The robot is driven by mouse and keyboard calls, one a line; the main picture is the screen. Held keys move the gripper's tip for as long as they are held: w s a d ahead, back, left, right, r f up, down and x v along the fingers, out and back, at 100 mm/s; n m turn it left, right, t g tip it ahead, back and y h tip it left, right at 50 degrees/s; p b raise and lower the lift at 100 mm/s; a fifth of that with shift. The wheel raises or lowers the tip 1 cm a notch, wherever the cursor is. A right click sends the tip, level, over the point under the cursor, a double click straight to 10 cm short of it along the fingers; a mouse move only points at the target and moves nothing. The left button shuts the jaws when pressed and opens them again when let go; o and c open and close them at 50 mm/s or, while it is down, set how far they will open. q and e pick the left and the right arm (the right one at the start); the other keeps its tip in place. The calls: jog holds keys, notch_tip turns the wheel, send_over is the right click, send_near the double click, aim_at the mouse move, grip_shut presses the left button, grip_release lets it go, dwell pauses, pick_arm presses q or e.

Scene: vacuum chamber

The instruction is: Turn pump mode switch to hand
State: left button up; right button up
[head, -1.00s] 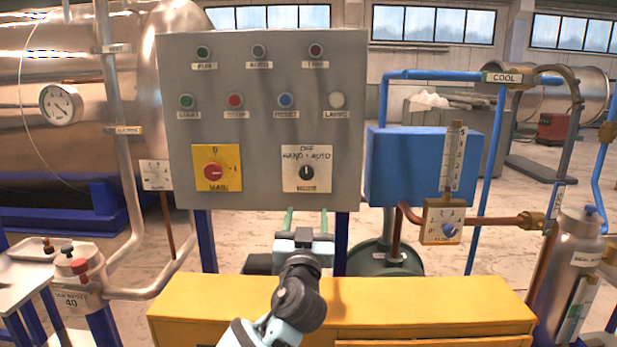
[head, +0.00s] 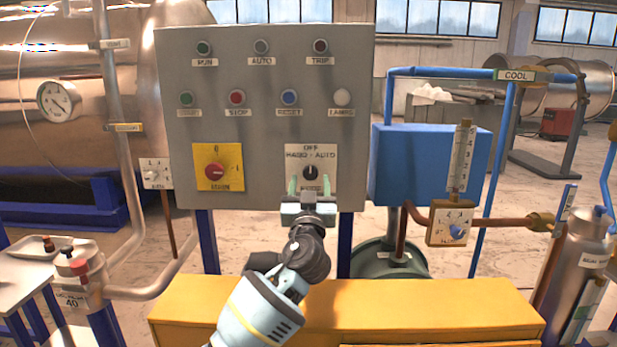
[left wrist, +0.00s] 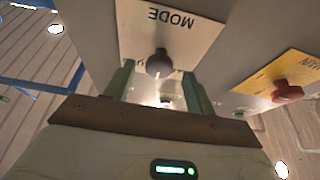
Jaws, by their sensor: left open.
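The pump mode switch (head: 310,172) is a small black knob on a white plate (head: 325,156) marked OFF, HAND and AUTO, low on the right of the grey control panel (head: 270,125). Its pointer looks upright, toward OFF. My left gripper (head: 309,186) is open, just below the knob in the head view, its two pale green fingers pointing at the panel. In the left wrist view the dark knob (left wrist: 159,63) shows beyond and between the open fingertips (left wrist: 157,78), apart from them. The plate reads MODE upside down there. My right gripper is not in view.
A yellow plate with a red main switch (head: 217,171) sits left of the mode switch. Push buttons and lamps, such as the blue reset button (head: 289,97), are above. A yellow cabinet (head: 430,305) stands below; a blue box with a flowmeter (head: 425,165) is at right.

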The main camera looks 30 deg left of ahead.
aim_at(311, 171)
pick_arm(q)
jog(key=shift+x, duration=1.2)
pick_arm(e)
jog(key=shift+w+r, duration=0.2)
